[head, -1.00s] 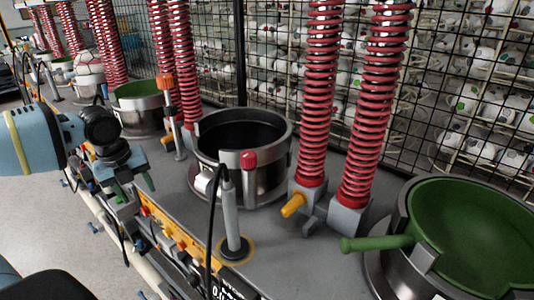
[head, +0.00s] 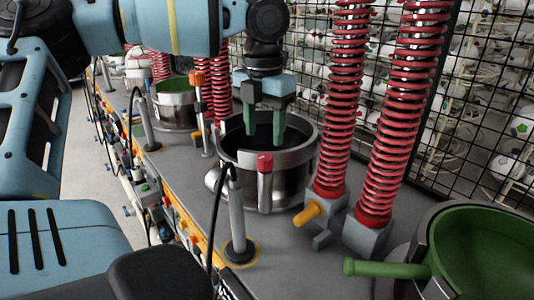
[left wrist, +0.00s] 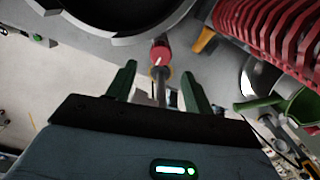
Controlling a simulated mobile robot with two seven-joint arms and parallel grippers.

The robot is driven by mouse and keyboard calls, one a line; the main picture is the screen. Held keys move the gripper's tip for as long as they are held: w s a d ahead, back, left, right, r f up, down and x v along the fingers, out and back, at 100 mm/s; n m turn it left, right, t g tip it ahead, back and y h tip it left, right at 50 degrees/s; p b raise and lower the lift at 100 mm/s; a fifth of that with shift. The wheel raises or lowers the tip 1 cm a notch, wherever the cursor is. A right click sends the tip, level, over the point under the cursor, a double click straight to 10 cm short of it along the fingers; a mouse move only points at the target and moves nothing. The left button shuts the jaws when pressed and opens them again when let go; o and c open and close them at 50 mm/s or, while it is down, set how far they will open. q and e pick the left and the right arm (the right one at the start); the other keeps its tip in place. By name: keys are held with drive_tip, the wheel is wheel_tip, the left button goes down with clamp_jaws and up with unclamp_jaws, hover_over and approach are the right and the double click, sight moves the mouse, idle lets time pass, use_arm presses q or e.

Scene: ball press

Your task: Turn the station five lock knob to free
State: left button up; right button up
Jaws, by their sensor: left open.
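A red knob (head: 265,162) sits at the front rim of a round steel pot (head: 290,185) with a dark inside. In the left wrist view the red knob (left wrist: 160,52) has a pale mark and shows just beyond the fingertips, between their lines. I cannot read a station number or a lock label on it. My left gripper (head: 264,130) is open and empty, its two green fingers pointing down over the pot's mouth in the picture. In the left wrist view the fingers (left wrist: 158,80) are apart, with nothing between their tips. My right gripper is not in view.
A grey post with a black cable (head: 234,215) stands in front of the pot. Tall red springs (head: 395,120) and an orange handle (head: 308,213) are to the right. A green bowl with a handle (head: 385,269) is at lower right. Wire mesh stands behind.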

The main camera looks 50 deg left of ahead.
sight(265, 156)
use_arm(q)
drive_tip(key=shift+w+f, duration=0.1)
drive_tip(key=shift+f, duration=3.1)
drive_tip(key=c, duration=1)
